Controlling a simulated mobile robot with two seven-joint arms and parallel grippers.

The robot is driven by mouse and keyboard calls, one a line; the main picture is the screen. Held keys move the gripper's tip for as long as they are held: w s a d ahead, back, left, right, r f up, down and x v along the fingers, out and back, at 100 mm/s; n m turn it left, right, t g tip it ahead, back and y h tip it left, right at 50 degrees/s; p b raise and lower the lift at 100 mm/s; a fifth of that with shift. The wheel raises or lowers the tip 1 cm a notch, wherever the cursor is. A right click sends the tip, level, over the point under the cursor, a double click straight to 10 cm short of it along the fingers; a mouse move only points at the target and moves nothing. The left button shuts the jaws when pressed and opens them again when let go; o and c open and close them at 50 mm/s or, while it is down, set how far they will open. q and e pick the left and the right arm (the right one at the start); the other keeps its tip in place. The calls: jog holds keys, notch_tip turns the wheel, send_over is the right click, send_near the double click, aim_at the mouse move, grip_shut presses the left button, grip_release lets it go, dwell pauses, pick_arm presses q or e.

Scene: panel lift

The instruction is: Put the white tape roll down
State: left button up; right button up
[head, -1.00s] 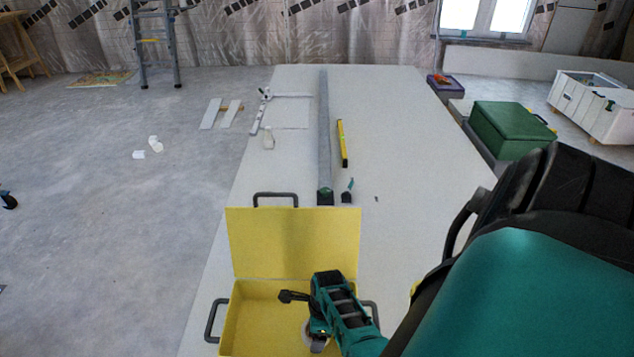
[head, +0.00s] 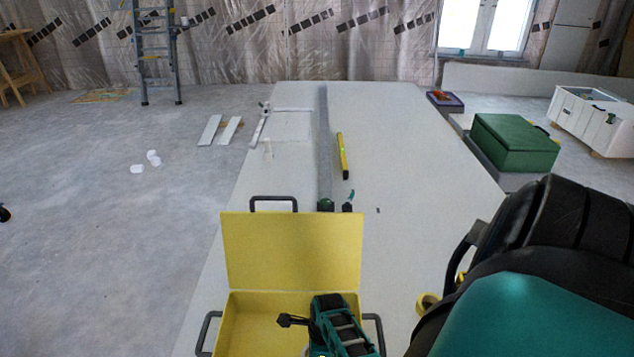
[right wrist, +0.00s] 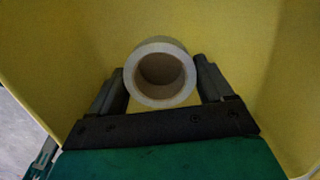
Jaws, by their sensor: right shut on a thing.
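The white tape roll (right wrist: 160,50) is held between the two dark fingers of my right gripper (right wrist: 163,75) in the right wrist view. Its round opening faces the camera. Yellow box walls surround it. In the head view my right wrist is over the open yellow box (head: 250,312), at the bottom edge of the picture. The roll and fingertips are not visible there. I cannot tell whether the roll touches the box floor. My left gripper is not in view.
The box's raised yellow lid (head: 292,250) stands behind the opening. A yellow roll (head: 428,303) lies right of the box, partly behind my arm. A yellow level (head: 343,156) and a long grey bar (head: 323,150) lie on the pale panel (head: 400,150).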

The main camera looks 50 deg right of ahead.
jog(key=shift+f, duration=0.1)
jog(key=o, duration=1)
jog(key=shift+c, duration=0.2)
